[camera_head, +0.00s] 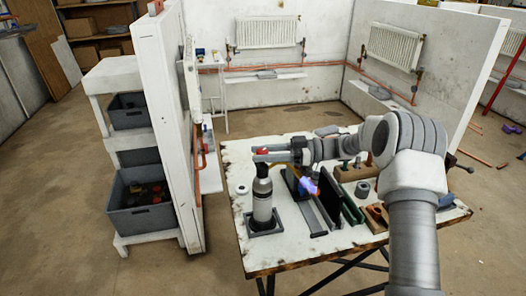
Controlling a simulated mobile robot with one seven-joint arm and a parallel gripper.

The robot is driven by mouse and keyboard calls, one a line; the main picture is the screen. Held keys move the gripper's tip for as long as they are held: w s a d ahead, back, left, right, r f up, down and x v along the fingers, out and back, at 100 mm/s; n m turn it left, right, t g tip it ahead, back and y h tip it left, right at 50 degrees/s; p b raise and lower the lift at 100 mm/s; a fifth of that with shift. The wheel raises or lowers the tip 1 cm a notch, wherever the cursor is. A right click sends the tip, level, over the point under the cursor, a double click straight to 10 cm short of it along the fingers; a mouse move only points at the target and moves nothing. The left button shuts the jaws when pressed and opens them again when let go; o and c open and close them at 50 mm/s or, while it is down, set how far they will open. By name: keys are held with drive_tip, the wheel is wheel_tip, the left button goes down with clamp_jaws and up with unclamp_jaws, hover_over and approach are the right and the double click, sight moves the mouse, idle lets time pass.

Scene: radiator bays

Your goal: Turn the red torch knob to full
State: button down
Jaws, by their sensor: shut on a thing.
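The torch (262,203) is a grey cylinder standing upright in a dark square holder (263,230) on the left part of the worktable. Its red knob (263,151) is at the top. My arm reaches in from the right, and my gripper (266,156) is at the knob, shut on it; the fingers look small and partly hide the knob. A blue-violet glow, seemingly a flame (308,187), shows to the right of the torch, below my gripper. The knob's turn angle is too small to read.
The worktable (232,172) holds dark upright plates (328,200), a wooden block (353,174) and a small white ring (241,190). A white partition (165,120) stands close on the left. Radiators (267,32) hang on the back walls.

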drive_tip(key=shift+n+g, duration=0.4)
drive_tip(key=shift+g, duration=0.2)
drive_tip(key=shift+c, duration=2.4)
unclamp_jaws()
drive_tip(key=v, duration=1.7)
drive_tip(key=shift+d+r, duration=0.2)
drive_tip(key=shift+d, duration=0.05)
